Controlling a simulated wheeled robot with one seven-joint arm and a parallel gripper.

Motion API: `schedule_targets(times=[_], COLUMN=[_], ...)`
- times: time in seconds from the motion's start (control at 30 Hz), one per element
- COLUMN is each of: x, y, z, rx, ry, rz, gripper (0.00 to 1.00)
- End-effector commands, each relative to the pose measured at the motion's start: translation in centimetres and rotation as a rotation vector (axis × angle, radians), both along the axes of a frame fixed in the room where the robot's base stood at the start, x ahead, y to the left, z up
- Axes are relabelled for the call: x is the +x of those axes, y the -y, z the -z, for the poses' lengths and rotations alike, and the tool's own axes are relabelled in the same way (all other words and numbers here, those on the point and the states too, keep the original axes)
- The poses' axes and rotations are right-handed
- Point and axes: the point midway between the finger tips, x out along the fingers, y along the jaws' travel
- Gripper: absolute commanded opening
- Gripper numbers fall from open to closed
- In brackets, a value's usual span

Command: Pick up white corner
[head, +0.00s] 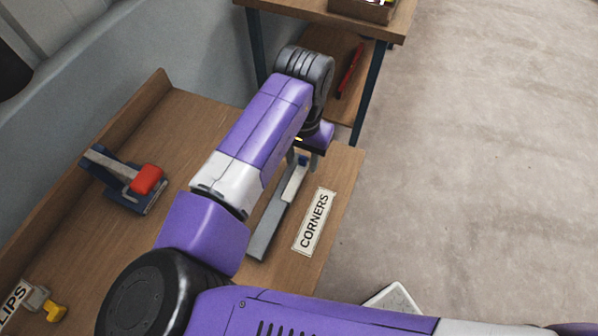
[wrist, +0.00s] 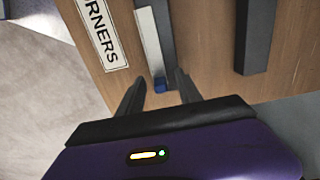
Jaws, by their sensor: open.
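The white corner (head: 294,184) is a narrow white piece with a blue end. My gripper (head: 303,158) is over the blue end in the head view. In the wrist view my gripper (wrist: 160,76) is open, with one dark finger on each side of the blue end. I cannot tell whether the fingers touch it.
The CORNERS label (head: 314,221) lies to the right of the bar. A second dark bar (wrist: 256,38) shows in the wrist view. A wooden shelf unit (head: 390,27) stands behind my arm.

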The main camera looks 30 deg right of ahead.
Motion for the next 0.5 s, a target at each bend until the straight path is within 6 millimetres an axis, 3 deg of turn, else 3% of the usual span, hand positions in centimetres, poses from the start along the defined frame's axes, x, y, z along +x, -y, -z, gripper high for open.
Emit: schedule_targets(times=[0.1,0.3,0.5], x=[0.00,0.00,0.00], y=[0.01,0.03,0.03], z=[-0.01,-0.02,-0.04], rx=[0.000,-0.001,-0.001], ry=[0.000,0.001,0.001], rz=[0.000,0.000,0.000], gripper=[0.40,0.01,0.00])
